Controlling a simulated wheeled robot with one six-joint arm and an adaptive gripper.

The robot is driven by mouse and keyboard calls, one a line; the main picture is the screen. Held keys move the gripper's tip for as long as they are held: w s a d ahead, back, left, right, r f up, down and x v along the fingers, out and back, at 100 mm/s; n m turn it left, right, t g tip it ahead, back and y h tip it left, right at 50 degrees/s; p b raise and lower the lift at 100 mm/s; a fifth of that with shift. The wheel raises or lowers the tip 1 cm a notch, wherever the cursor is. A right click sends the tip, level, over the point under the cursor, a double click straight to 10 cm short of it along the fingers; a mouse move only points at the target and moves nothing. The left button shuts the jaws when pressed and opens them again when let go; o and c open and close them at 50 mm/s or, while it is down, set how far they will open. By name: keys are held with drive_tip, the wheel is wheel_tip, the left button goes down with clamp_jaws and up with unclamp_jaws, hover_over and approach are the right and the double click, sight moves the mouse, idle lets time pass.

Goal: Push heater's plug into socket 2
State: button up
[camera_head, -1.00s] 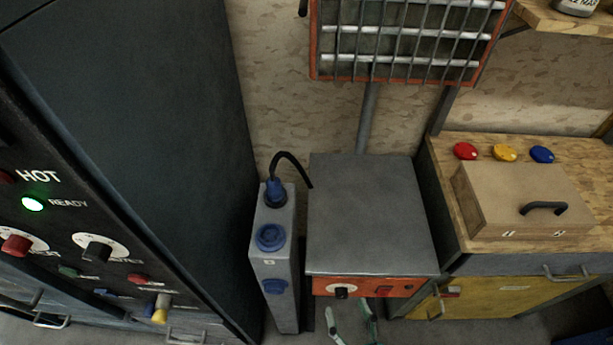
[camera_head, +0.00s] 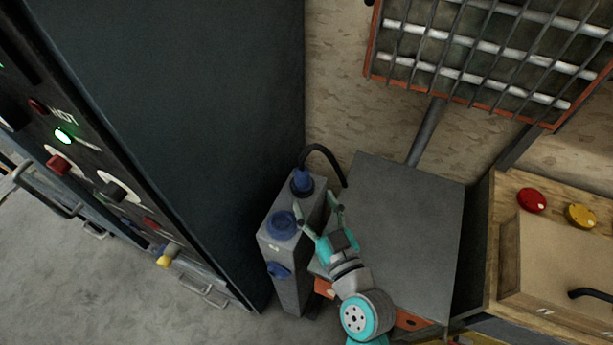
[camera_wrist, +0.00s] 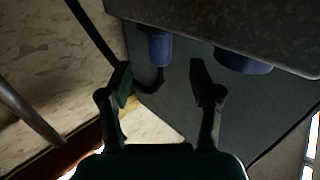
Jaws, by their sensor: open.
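The blue plug (camera_head: 302,182) with a black cable sits at the back socket on top of the grey socket post (camera_head: 290,290). It also shows in the wrist view (camera_wrist: 155,48). A blue socket (camera_head: 281,224) is in front of it on top, and another (camera_head: 278,270) is on the post's front face. The socket numbers are not readable. The heater (camera_head: 480,55) is a barred, orange-framed panel on a pole above a grey box. My gripper (camera_head: 319,212) is open and empty, beside the post. In the wrist view its fingertips (camera_wrist: 160,76) lie either side below the plug; contact is not visible.
The grey box (camera_head: 400,225) with an orange front stands right of the post, under my arm. A tall dark cabinet (camera_head: 170,130) with knobs rises at left. At right is a wooden bench with a box (camera_head: 560,260), a red button (camera_head: 532,200) and a yellow one.

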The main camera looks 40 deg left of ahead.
sight(305, 183)
drive_tip(key=x, duration=0.8)
drive_tip(key=shift+w+f, duration=0.1)
clamp_jaws()
wheel_tip(305, 183, up, 18)
idle(0.8)
